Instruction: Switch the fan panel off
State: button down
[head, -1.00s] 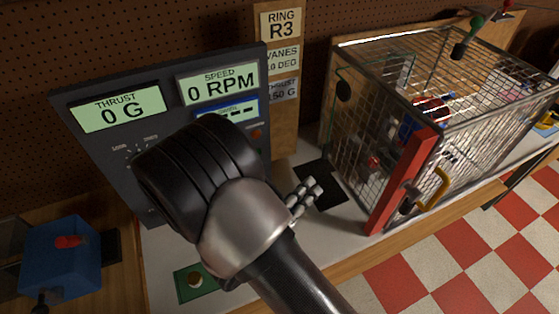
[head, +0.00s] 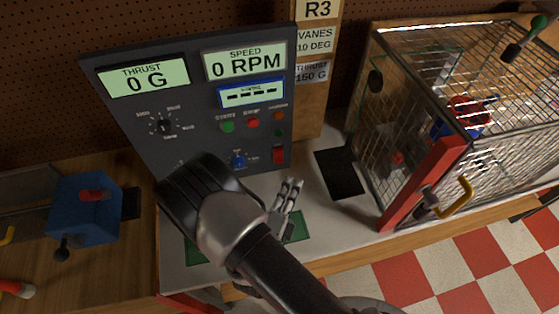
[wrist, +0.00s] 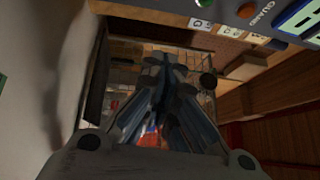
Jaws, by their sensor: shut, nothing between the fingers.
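The dark grey fan panel (head: 200,128) stands upright at the back of the bench. Its displays read 0 G and 0 RPM, and a small blue display shows dashes. It has a black dial (head: 164,126), a green button (head: 227,127), a red button (head: 252,123), a blue knob (head: 238,160) and a red switch (head: 279,154) at lower right. My gripper (head: 290,190) is shut and empty, in front of and below the red switch, apart from the panel in the picture. My arm hides the panel's lower left. The wrist view shows the closed fingers (wrist: 170,75) and a panel edge (wrist: 226,14).
A wire cage (head: 480,90) with a red front post (head: 425,185) stands to the right. A black pad (head: 339,174) and a green plate (head: 300,226) lie on the white bench top. A blue box (head: 85,210) with a red part sits at the left.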

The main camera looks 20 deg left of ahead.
jog(key=w+a+f+b, duration=0.3)
jog(key=w+a, duration=0.1)
jog(key=w, duration=0.2)
jog(key=shift+w+f+b, duration=0.25)
jog(key=shift+w+b, duration=0.05)
jog(key=shift+b, duration=0.1)
dwell(1.2)
jog(key=shift+w+a+f, duration=0.15)
jog(key=shift+w+f, duration=0.05)
jog(key=shift+w, duration=0.15)
jog(key=shift+w+a+f+b, duration=0.2)
jog(key=shift+w+a+b, duration=0.1)
jog(key=shift+b, duration=0.2)
dwell(0.5)
jog(key=shift+d, duration=0.1)
jog(key=shift+s+d+r+p, duration=0.4)
jog(key=shift+s+p, duration=0.1)
jog(key=shift+s, duration=0.2)
jog(key=s, duration=0.1)
jog(key=s+d+r+p, duration=0.2)
jog(key=shift+s+d, duration=0.2)
jog(key=shift+s, duration=0.2)
